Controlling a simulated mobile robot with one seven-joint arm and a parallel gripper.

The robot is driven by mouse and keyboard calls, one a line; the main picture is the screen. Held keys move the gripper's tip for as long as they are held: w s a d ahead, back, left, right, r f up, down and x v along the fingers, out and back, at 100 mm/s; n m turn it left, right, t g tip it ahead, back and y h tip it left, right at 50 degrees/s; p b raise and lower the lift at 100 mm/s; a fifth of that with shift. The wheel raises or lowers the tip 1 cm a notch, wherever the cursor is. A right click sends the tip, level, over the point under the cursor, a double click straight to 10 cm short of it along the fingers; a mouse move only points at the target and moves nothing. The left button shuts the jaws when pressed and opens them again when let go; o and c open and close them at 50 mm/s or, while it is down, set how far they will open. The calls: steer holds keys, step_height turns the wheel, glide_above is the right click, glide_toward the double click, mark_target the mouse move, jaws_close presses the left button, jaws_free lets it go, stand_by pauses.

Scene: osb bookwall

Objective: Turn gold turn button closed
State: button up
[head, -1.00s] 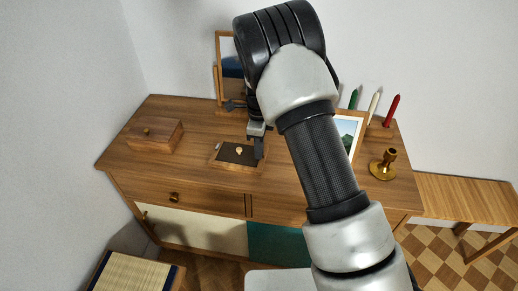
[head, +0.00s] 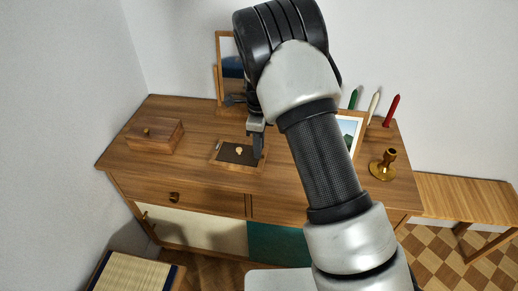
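A small gold piece (head: 239,150), which looks like the turn button, sits on the dark panel of a flat wood-framed piece (head: 226,165) lying on the dresser top. It is too small to tell which way it points. My gripper (head: 258,152) points down at the right side of this frame, to the right of the gold piece and seemingly apart from it. Its fingers show nearly edge-on, so their opening is unclear. My arm hides part of the dresser top behind it.
At right are a picture frame (head: 350,130), several candles (head: 391,110) and a brass candlestick (head: 383,165).

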step_height(320, 180, up, 16)
steer(key=p, duration=0.1)
steer(key=shift+f, duration=0.15)
stand_by(0.3)
steer(key=s+d+r+n+t+p, duration=0.1)
steer(key=s+d+r+n+p, duration=0.15)
steer(key=s+r, duration=0.3)
steer(key=s+d+r+n+t+y+p, duration=0.1)
steer(key=s+d+r+n, duration=0.25)
steer(key=r, duration=0.35)
steer(key=s+d+r+n+t+p, duration=0.1)
steer(key=s+d+r+n+p, duration=0.1)
steer(key=s+r+n, duration=0.35)
steer(key=s+d+r+n+t+p, duration=0.1)
steer(key=s+n, duration=0.3)
steer(key=s, duration=0.4)
steer(key=s+d+r+n+t+h+p, duration=0.1)
steer(key=s+d+r+n+p, duration=0.1)
steer(key=s+n, duration=0.3)
steer(key=s+d+r, duration=0.1)
steer(key=s, duration=0.1)
steer(key=shift+s+d+r+t+p, duration=0.15)
steer(key=shift+s+r+t+p, duration=0.15)
steer(key=shift+s+p, duration=0.05)
